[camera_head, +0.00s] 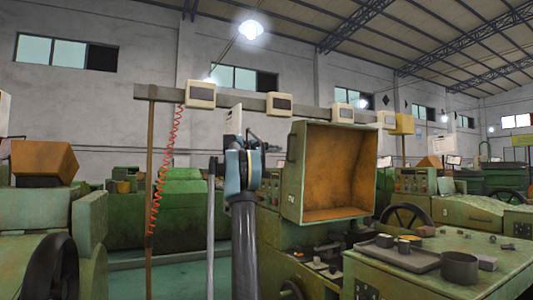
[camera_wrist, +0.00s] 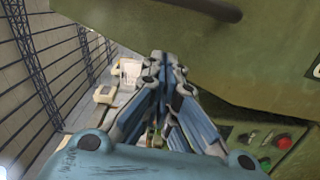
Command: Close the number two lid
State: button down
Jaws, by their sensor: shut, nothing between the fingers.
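The number two lid (camera_head: 294,178) is a green box-shaped cover standing raised on its machine, right of centre in the head view. Its rusty orange inside shows, and a "2" is marked on its left side. In the wrist view the lid's green side (camera_wrist: 250,60) fills the upper right, with a dark bar handle (camera_wrist: 215,8) at the top. My gripper (camera_wrist: 166,62) is shut and empty, its fingertips close to the lid's lower edge in that view; I cannot tell whether they touch. In the head view my arm rises left of the lid, its fingers hard to make out.
The green machine table (camera_head: 430,270) at front right carries a tray (camera_head: 405,256) and a dark cup (camera_head: 459,268). A rail with control boxes (camera_head: 280,104) runs behind the lid. Red and green buttons (camera_wrist: 284,142) show lower right in the wrist view.

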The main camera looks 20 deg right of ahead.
jog(key=shift+s+d+f, duration=0.1)
jog(key=shift+s+d, duration=0.05)
jog(key=shift+s, duration=0.8)
jog(key=shift+s+d, duration=0.15)
jog(key=shift+s, duration=0.75)
jog(key=shift+s+d, duration=0.1)
